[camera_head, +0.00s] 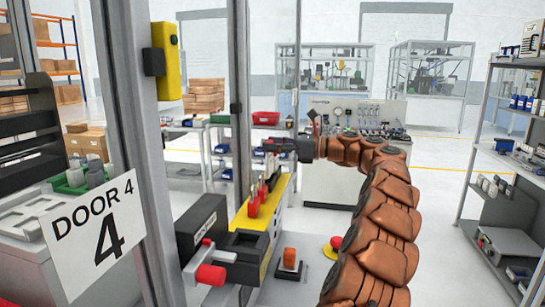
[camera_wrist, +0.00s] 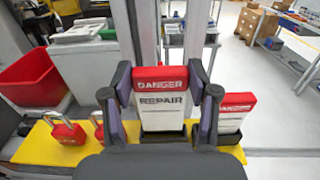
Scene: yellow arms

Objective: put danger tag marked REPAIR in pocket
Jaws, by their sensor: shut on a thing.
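The danger tag marked REPAIR (camera_wrist: 161,102) stands upright in the wrist view, white with a red DANGER band on top. My gripper (camera_wrist: 160,84) is shut on it, with a finger at each side edge. A black pocket (camera_wrist: 165,137) shows at the tag's lower end; I cannot tell whether the tag is inside it or just in front of it. A second danger tag (camera_wrist: 236,101) stands to the right in another black holder (camera_wrist: 229,137). In the head view my gripper (camera_head: 270,146) is above the yellow-topped station, and the tag is too small to make out.
A metal post (camera_wrist: 147,35) rises behind the tag. In the head view a door frame with a DOOR 4 sign (camera_head: 97,222) stands at the left.

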